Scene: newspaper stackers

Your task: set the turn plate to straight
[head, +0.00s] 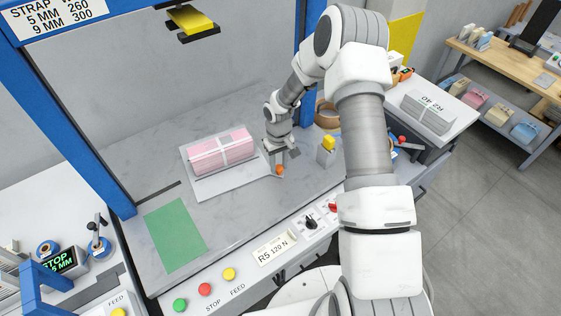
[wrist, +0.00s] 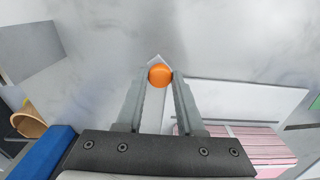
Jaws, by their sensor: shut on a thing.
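The turn plate (head: 230,181) is a thin pale grey square on the grey worktop, also in the wrist view (wrist: 250,95). A pink strapped bundle (head: 222,152) lies on it and shows at the lower right of the wrist view (wrist: 255,148). A narrow arm with an orange knob (head: 280,170) sticks out at the plate's right side. My gripper (wrist: 159,78) is shut on the orange knob, one finger on each side. The bundle hides the plate's middle.
A green mat (head: 175,234) lies left of the plate. A small post with a yellow top (head: 327,148) stands right of my gripper. Blue frame posts (head: 62,105) rise at both sides. Buttons and knobs (head: 205,289) line the front panel. Bare worktop lies behind the plate.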

